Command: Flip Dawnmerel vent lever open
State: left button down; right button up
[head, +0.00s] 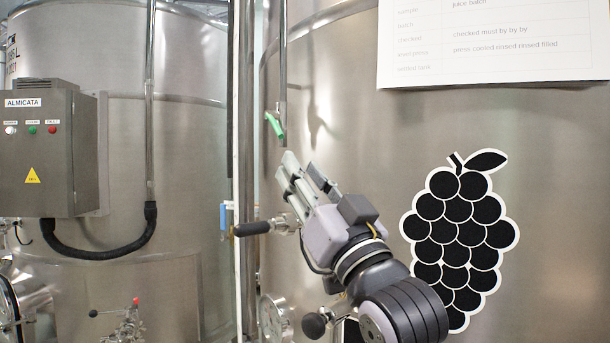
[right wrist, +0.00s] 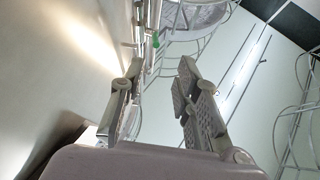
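A small green lever (head: 275,125) sits on a thin vertical pipe in front of the right-hand steel vat (head: 350,120). It slants from upper left to lower right beside the pipe. No Dawnmerel label is readable, so I cannot confirm which vat this is. My right gripper (head: 303,164) is open and empty, just below the lever and apart from it, fingers pointing up. In the right wrist view the green lever (right wrist: 155,40) shows beyond the two spread fingers (right wrist: 160,70). My left gripper is not in view.
A control box (head: 47,150) marked ALMICATA stands at left. A paper sheet (head: 490,45) and a grape emblem (head: 457,240) are on the right vat. A white vertical pipe (head: 237,150) runs left of the lever.

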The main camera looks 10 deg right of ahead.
aim_at(274, 126)
jog(key=shift+d+r, duration=0.15)
jog(key=shift+r, duration=0.05)
jog(key=shift+c, duration=0.7)
jog(key=d+r+g+y+p, duration=0.2)
jog(key=d+r, duration=0.1)
jog(key=shift+r+y+p, duration=0.25)
jog(key=shift+y+p, duration=0.05)
jog(key=shift+y, duration=0.1)
jog(key=c, duration=0.4)
jog(key=d+r, duration=0.1)
jog(key=d+r+g+p, duration=0.1)
jog(key=d, duration=0.1)
jog(key=d+r+g+y+p, duration=0.1)
jog(key=shift+s+d+r+m, duration=0.15)
jog(key=shift+s+d+m, duration=0.15)
jog(key=shift+d, duration=0.1)
grip_shut()
jog(key=w+a+r+p, duration=0.1)
jog(key=w+a+p, duration=0.7)
jog(key=shift+w+r, duration=0.25)
jog(key=shift+r, duration=0.05)
jog(key=shift+s+y, duration=0.1)
jog(key=shift+y, duration=0.2)
